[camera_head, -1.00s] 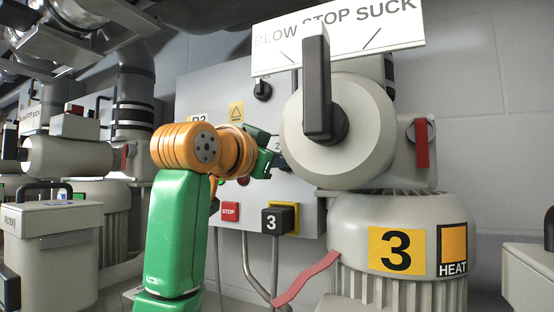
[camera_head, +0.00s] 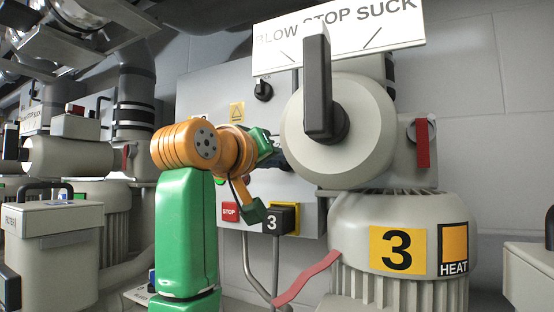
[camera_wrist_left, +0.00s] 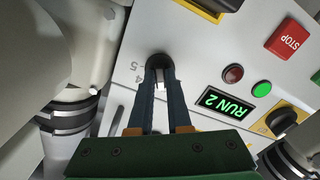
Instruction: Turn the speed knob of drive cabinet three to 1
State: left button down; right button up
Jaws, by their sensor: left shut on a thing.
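Drive cabinet three (camera_head: 300,225) is the pale grey box on the wall, partly hidden behind the blower and my arm. Its dark round speed knob (camera_wrist_left: 160,65) shows in the left wrist view between my fingertips, with scale marks 4 and 5 beside it. My left gripper (camera_head: 282,162) reaches the cabinet front and is shut on the knob; the dark fingers also show in the left wrist view (camera_wrist_left: 160,82). The knob's pointer cannot be read clearly. A green display (camera_wrist_left: 228,103) on the panel reads RUN 2. My right gripper is out of view.
The blower marked 3 (camera_head: 400,245), with its large black-handled valve (camera_head: 318,85), stands close to the right of my gripper. A red STOP button (camera_wrist_left: 288,40), lamps and a black rotary switch (camera_wrist_left: 282,120) on yellow surround the display.

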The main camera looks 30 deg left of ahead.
pick_arm(q)
jog(key=n, duration=0.4)
jog(key=shift+r, duration=0.1)
jog(key=shift+n, duration=2.1)
jog(key=c, duration=1)
grip_release()
jog(key=shift+o, duration=0.7)
jog(key=shift+w, duration=0.1)
